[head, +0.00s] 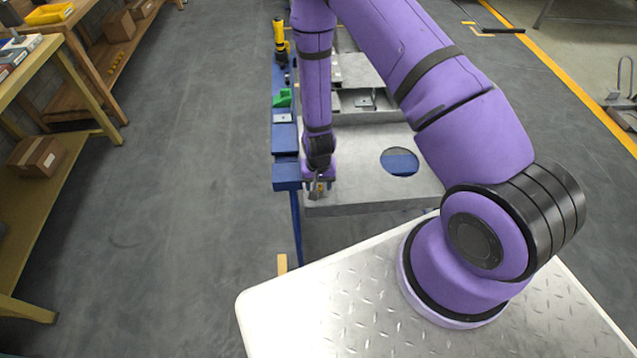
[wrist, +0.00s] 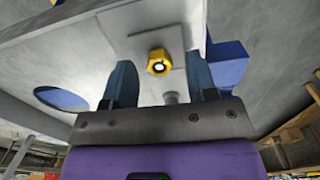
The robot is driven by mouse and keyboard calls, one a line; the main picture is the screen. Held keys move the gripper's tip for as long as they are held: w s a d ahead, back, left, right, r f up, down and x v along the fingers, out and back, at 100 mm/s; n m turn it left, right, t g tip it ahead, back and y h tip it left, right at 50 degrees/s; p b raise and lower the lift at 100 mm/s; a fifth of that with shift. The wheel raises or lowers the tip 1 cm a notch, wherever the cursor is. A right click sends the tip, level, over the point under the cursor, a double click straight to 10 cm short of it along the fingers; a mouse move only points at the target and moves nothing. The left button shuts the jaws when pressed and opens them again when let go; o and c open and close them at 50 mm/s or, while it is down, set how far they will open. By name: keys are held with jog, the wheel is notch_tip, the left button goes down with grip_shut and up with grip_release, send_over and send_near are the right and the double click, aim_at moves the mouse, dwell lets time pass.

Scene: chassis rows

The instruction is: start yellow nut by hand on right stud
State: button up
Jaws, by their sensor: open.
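The yellow nut (wrist: 158,62) is a hex ring in the wrist view, with a bright round tip showing in its hole. It lies against a light grey square pad (wrist: 140,42) on the metal chassis. How far it is threaded cannot be told. My gripper (wrist: 158,82) is open, its two dark fingers standing left and right of the nut with gaps on both sides. A short grey stud-like cylinder (wrist: 172,97) shows below the nut, close to my palm. In the head view my gripper (head: 319,192) is at the near left corner of the chassis plate (head: 350,190), where the nut is hard to make out.
A blue bench (head: 286,172) runs along the plate's left side, bearing a green part (head: 284,98) and a yellow-and-black tool (head: 281,38). The plate has a round hole (head: 400,162). Wooden shelving (head: 60,100) stands far left. The grey floor between is clear.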

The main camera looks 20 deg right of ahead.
notch_tip(320, 180, up, 11)
dwell(0.7)
dwell(0.4)
notch_tip(320, 180, up, 30)
jog(key=s+d+n+t+y, duration=0.1)
jog(key=s+d+n+t, duration=0.1)
jog(key=t, duration=0.1)
jog(key=s+d+r+n+t, duration=0.1)
jog(key=s+d+r, duration=0.1)
jog(key=s+r, duration=0.6)
jog(key=s+d+r+n+t+h, duration=0.1)
jog(key=s+d+r, duration=0.1)
jog(key=s+r, duration=0.7)
jog(key=shift+s+d, duration=0.4)
jog(key=shift+s, duration=0.85)
jog(key=shift+w+r, duration=0.1)
jog(key=shift+r, duration=0.05)
